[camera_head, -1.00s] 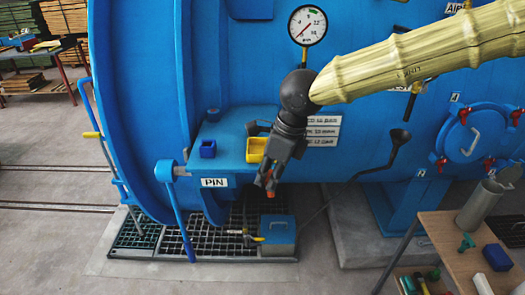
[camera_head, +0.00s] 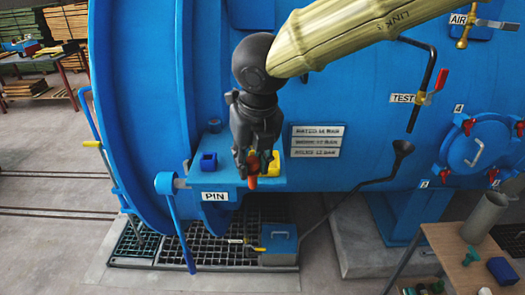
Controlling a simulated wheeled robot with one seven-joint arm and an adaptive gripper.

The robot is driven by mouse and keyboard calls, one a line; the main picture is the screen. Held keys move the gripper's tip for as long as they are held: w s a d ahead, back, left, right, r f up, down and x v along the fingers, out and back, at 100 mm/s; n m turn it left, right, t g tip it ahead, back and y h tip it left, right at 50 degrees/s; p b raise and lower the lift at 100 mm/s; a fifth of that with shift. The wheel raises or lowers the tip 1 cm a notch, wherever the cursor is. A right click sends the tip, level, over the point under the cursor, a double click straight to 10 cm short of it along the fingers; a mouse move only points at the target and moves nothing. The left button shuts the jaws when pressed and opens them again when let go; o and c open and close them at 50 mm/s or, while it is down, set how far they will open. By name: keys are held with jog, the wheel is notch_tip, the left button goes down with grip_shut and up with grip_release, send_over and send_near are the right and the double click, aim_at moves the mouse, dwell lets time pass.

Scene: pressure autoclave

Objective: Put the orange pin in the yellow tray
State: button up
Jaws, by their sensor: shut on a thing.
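The orange pin (camera_head: 253,172) is between the fingers of my gripper (camera_head: 252,168), which is shut on it. Most of the pin is hidden by the fingers; an orange part shows below and between them. The yellow tray (camera_head: 274,163) sits on the blue shelf beside the vessel, mostly hidden behind my gripper. Only its right part shows. My gripper points down in front of the tray, overlapping its left side in the picture. I cannot tell whether the pin is over the tray or nearer than it.
A blue square holder (camera_head: 208,162) stands on the shelf (camera_head: 222,180) to the left, above the PIN label (camera_head: 215,196). A blue lever (camera_head: 175,220) hangs at the shelf's left. A wooden table (camera_head: 460,250) with tools is at the lower right.

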jog(key=w+d+f+p, duration=0.1)
jog(key=w+p, duration=0.1)
jog(key=w, duration=0.2)
jog(key=w+f+p, duration=0.1)
jog(key=w+p, duration=0.1)
jog(key=w, duration=0.3)
jog(key=w+d+f+p, duration=0.1)
jog(key=w+f+p, duration=0.1)
jog(key=w, duration=0.2)
jog(key=shift+w+d, duration=0.3)
jog(key=shift+w+a+f+p, duration=0.1)
jog(key=shift+f+p, duration=0.25)
jog(key=shift+f, duration=0.1)
jog(key=shift+f, duration=0.1)
jog(key=o, duration=1.1)
